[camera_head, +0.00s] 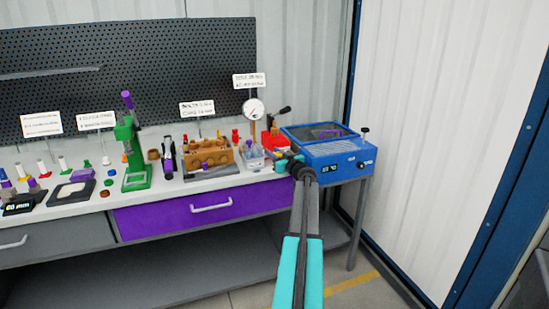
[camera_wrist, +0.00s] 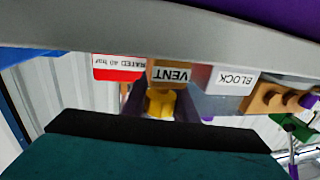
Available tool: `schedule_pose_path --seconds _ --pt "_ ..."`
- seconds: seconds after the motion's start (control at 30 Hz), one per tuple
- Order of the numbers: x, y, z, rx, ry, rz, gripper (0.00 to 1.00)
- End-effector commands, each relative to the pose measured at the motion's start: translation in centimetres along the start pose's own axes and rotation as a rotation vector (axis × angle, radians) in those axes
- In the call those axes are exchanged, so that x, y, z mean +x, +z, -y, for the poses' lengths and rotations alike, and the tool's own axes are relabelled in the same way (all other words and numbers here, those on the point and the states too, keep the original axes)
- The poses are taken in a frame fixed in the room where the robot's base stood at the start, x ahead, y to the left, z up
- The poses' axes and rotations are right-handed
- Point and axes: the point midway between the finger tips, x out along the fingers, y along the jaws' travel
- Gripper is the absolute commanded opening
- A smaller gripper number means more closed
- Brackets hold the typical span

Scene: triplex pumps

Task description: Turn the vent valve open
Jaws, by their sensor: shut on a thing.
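In the wrist view, which is upside down, a tan block with a VENT label (camera_wrist: 171,74) stands between a red block and a white BLOCK label. The yellow vent valve handle (camera_wrist: 160,104) is beside the VENT label. My gripper (camera_wrist: 160,110) has its dark fingers on both sides of the yellow handle and is shut on it. In the head view my gripper (camera_head: 284,163) is at the bench's right end, in front of the red unit (camera_head: 271,141) and beside the blue machine. The valve handle is hidden there by my gripper. Whether the valve is open or closed cannot be told.
The blue machine (camera_head: 327,152) stands close to the right of my gripper. A pressure gauge (camera_head: 254,109) rises behind, and a brown pump block (camera_head: 207,158) is to the left. A green press (camera_head: 132,158) stands farther left. The purple drawer (camera_head: 165,217) is below the bench top.

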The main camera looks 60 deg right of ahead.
Motion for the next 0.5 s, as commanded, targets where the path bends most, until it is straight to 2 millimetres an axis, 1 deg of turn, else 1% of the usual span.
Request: schedule_pose_path --seconds 0.03,0.5 --pt "0.01 0.13 -0.24 0.000 -0.003 -0.003 0.03" --pt "0.05 0.09 0.06 0.000 -0.071 -0.002 0.03"
